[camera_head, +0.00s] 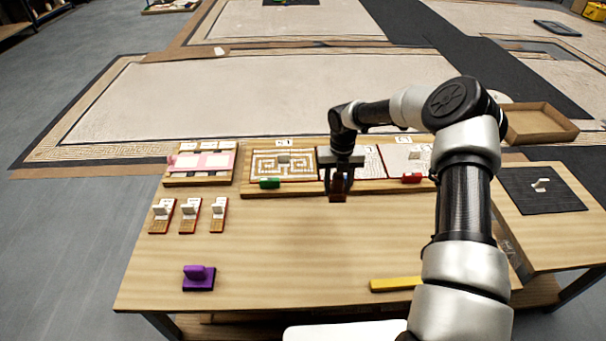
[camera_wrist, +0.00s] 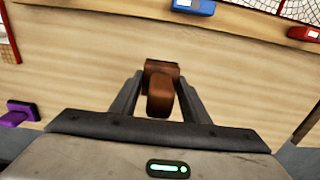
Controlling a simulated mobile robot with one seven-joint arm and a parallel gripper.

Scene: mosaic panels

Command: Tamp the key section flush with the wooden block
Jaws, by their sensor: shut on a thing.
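My gripper (camera_head: 338,184) is shut on a brown wooden block (camera_wrist: 161,92), which shows between its fingers in the wrist view. In the head view it hangs over the table, just in front of the long wooden panel board (camera_head: 258,192). The board's left section carries a Greek key pattern (camera_head: 262,164) with a grey knob on it; a green piece (camera_head: 269,183) sits at its front edge. Whether that section is flush cannot be told. My arm and gripper partly hide the middle section.
A red piece (camera_head: 412,178) sits at the board's right section. A smaller pink panel (camera_head: 218,161), several small handled pieces (camera_head: 190,215), a purple handled block (camera_head: 198,279) and a yellow bar (camera_head: 394,284) lie around. The table's middle front is clear. A black mat (camera_head: 545,203) lies right.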

